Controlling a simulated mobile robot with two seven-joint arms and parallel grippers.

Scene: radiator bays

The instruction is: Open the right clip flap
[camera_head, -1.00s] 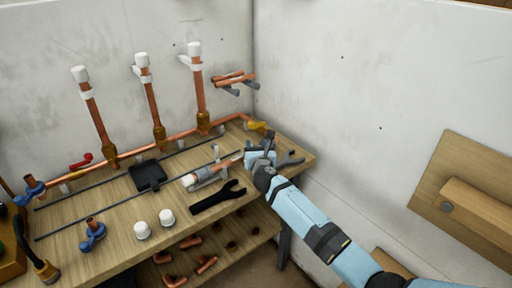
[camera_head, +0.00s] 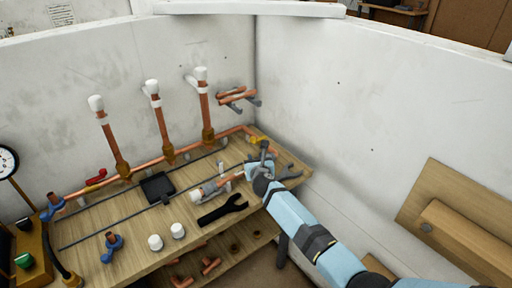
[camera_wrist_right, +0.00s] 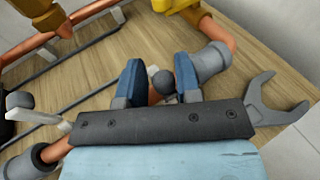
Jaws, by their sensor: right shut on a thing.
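My right gripper (camera_head: 262,165) reaches over the bench's right end in the head view. In the right wrist view its blue fingers (camera_wrist_right: 160,84) are shut around a dark round knob (camera_wrist_right: 162,81), which looks like the end of the right clip flap. The gripper and fingers hide most of that clip and flap, so the flap's angle cannot be told. A copper pipe with grey fittings (camera_head: 207,190) lies along the bench and passes under the gripper. The left clip's pale flap (camera_wrist_right: 48,115), with its own dark knob, stands up at the left. My left gripper is not in view.
A yellow-handled valve (camera_head: 256,140) is close behind. White caps (camera_head: 166,237) stand at the front; a wall borders the right.

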